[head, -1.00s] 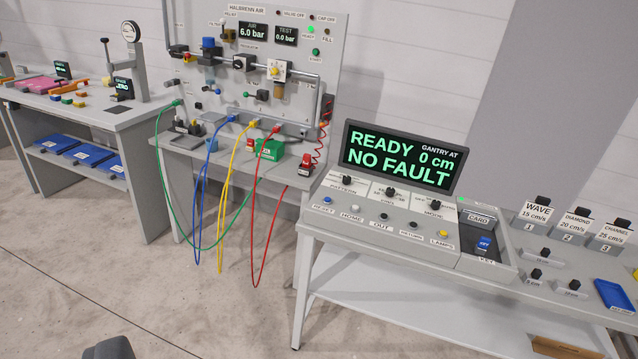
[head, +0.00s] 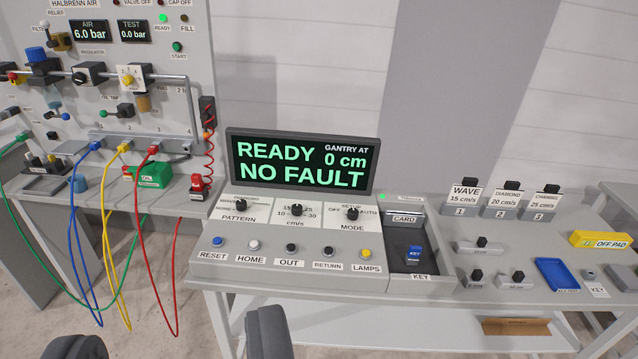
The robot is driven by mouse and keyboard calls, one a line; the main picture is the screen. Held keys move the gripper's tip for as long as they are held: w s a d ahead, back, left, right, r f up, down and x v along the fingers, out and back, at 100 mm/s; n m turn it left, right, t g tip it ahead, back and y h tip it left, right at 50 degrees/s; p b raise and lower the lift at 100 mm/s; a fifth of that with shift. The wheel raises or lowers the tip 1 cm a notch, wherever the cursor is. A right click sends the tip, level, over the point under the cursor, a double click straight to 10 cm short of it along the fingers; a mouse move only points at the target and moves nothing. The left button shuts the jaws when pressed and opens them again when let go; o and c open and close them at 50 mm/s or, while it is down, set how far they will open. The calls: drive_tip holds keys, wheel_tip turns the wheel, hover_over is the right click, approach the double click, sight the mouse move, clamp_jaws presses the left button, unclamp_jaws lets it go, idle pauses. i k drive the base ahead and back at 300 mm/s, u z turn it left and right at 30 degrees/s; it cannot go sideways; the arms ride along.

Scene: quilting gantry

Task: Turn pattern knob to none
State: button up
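The pattern knob (head: 240,205) is a black knob on a white dial plate at the left of the grey console's upper row, above the label PATTERN. Its dial words are too small to read surely, and I cannot tell where it points. My gripper (head: 175,350) shows at the bottom edge as two dark grey fingers, spread wide apart with nothing between them. It is open, in front of and below the console, and touches nothing visible.
The screen (head: 302,163) reads READY, 0 cm, NO FAULT. Beside the pattern knob are the speed knob (head: 296,210) and mode knob (head: 352,213). Several buttons line the console front. A blue key (head: 416,255) sits at right. Coloured hoses (head: 82,250) hang at left.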

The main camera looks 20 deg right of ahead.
sight(241, 205)
drive_tip(key=z, duration=0.1)
drive_tip(key=i, duration=1.55)
drive_tip(key=u, duration=0.65)
